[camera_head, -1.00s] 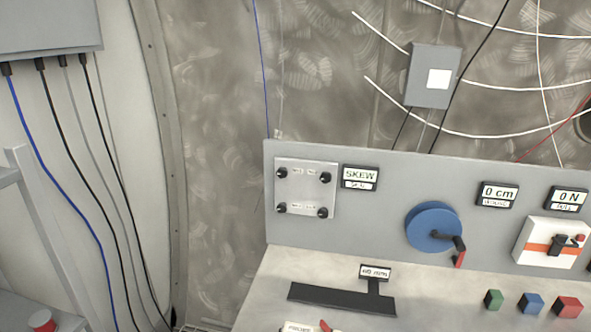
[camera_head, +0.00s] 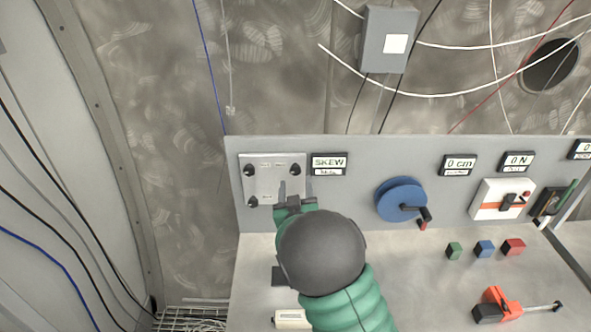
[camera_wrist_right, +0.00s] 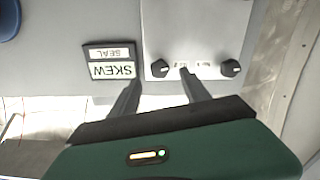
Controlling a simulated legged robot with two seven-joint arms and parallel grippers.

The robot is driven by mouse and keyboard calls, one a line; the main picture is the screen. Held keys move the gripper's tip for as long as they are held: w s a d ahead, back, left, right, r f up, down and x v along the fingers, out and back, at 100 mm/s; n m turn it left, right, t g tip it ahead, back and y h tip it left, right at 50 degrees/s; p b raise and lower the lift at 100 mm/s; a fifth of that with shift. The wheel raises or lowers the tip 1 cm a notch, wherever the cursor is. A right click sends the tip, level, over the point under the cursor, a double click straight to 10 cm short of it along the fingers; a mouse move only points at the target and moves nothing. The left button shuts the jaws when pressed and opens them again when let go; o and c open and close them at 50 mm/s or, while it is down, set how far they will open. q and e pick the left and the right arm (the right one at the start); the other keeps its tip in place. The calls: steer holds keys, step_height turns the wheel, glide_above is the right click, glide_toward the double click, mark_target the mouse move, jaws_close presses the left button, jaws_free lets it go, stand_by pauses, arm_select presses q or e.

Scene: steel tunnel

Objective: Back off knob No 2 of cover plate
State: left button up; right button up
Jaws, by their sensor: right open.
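The cover plate (camera_head: 262,158) is a light metal square on the left of the grey panel, and it also shows in the wrist view (camera_wrist_right: 200,30). Three black knobs show in the head view: upper left (camera_head: 249,170), upper right (camera_head: 295,169) and lower left (camera_head: 252,202). My right gripper (camera_head: 295,188) hides the lower right corner. It is open, fingers pointing at the plate. In the wrist view, upside down, the upper right knob (camera_wrist_right: 160,68) appears between the open fingertips (camera_wrist_right: 160,75), with no visible contact. The knob numbers are too small to read. My left gripper is out of view.
A SKEW sign (camera_head: 329,164) is close right of the plate, near one finger in the wrist view. A blue handwheel (camera_head: 400,199) is further right. Coloured blocks (camera_head: 484,249) and an orange tool (camera_head: 500,303) are on the desk (camera_head: 420,275).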

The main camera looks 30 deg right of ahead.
mark_target(295, 172)
steer(key=p+x, duration=0.1)
steer(key=x, duration=0.3)
steer(key=shift+w+d+r, duration=0.15)
steer(key=shift+w+d, duration=0.05)
steer(key=shift+w, duration=0.35)
steer(key=c, duration=0.5)
steer(key=shift+d, duration=0.1)
jaws_close()
